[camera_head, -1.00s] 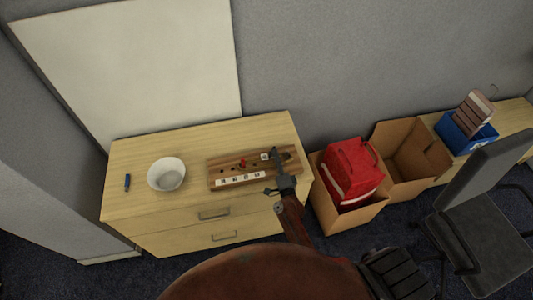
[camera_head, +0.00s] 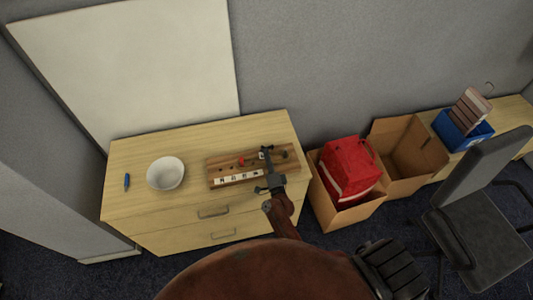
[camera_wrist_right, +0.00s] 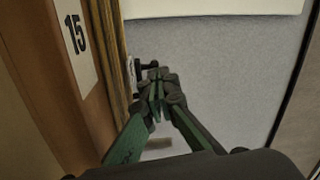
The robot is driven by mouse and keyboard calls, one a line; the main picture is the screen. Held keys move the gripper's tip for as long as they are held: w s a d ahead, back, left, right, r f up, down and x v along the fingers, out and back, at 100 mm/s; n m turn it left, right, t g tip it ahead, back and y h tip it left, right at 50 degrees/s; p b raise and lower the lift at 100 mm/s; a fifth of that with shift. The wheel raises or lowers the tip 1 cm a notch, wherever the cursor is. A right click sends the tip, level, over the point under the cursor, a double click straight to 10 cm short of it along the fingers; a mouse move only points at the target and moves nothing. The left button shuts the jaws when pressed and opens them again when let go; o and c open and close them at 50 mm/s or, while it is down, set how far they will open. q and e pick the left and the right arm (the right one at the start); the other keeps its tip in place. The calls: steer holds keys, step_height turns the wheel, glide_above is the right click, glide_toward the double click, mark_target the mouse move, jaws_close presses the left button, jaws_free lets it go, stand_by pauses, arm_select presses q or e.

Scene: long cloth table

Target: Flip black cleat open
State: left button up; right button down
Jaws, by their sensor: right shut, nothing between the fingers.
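A wooden board (camera_head: 222,168) with small fittings and a row of white labels lies on the dresser. A small black part (camera_wrist_right: 148,66), likely the black cleat, stands out from a light plate at the board's edge in the right wrist view. My right gripper (camera_head: 268,154) is over the right part of the board and hides some of it in the head view. In the wrist view its fingers (camera_wrist_right: 158,85) are shut and empty, close to the black part. I cannot tell whether they touch it. My left gripper is not in view.
On the pale wood dresser (camera_head: 150,214) are a white bowl (camera_head: 165,174) and a blue pen-like object (camera_head: 127,182). A red bag (camera_head: 348,167) sits in an open carton to the right, beside another open carton (camera_head: 410,150). A grey chair (camera_head: 480,195) stands farther right.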

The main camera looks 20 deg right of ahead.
steer(key=v, duration=1.1)
steer(key=shift+s+f, duration=0.1)
steer(key=shift+s, duration=0.05)
